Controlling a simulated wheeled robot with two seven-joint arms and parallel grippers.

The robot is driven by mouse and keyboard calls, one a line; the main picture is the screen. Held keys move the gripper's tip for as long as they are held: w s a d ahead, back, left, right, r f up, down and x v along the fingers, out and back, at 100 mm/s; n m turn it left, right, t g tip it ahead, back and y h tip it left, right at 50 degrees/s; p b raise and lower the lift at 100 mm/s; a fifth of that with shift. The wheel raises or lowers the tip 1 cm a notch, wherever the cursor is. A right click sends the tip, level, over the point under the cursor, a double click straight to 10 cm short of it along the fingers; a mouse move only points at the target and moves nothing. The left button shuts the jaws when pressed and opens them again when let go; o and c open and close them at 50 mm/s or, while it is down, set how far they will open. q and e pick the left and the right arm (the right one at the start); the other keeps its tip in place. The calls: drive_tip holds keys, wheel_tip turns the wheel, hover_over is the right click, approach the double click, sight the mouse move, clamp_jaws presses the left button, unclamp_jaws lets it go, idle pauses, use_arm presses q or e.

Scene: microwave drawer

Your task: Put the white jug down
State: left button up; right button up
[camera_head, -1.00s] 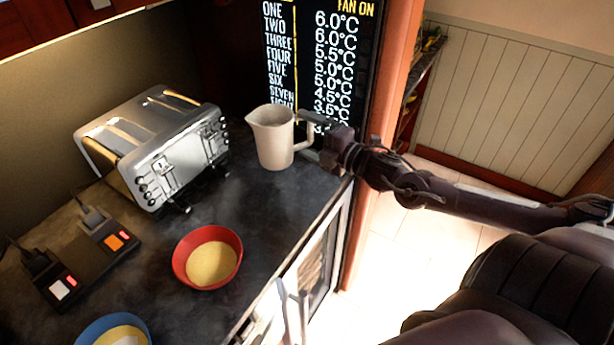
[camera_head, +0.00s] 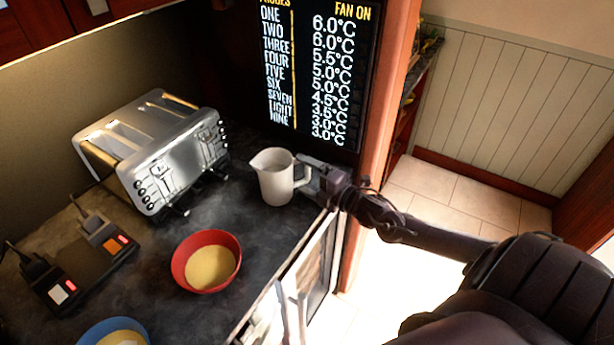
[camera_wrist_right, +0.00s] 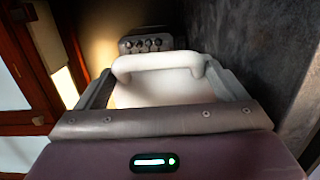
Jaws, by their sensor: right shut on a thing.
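The white jug (camera_head: 275,180) is upright at the back right of the dark counter (camera_head: 195,222), its spout to the left and its handle to the right. It appears to be at or very near the counter surface; I cannot tell for sure whether its base touches. My right gripper (camera_head: 307,180) is shut on the jug's handle from the right. In the right wrist view the jug (camera_wrist_right: 165,88) and its handle show between the fingers of my right gripper (camera_wrist_right: 160,92). My left gripper is not in view.
A silver toaster (camera_head: 160,150) stands left of the jug. A red bowl (camera_head: 207,262) with yellow contents is nearer the front, and a blue bowl (camera_head: 112,332) is at the bottom edge. A black power block (camera_head: 85,262) lies left. A display panel (camera_head: 318,75) stands behind the jug.

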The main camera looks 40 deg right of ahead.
drive_tip(key=shift+r, duration=0.1)
drive_tip(key=o, duration=1.3)
drive_tip(key=shift+f, duration=0.2)
drive_tip(key=shift+s+r, duration=0.15)
drive_tip(key=shift+s+d, duration=0.1)
drive_tip(key=shift+s, duration=0.2)
drive_tip(key=v, duration=1.1)
drive_tip(key=shift+b, duration=0.4)
drive_tip(key=shift+s, duration=0.1)
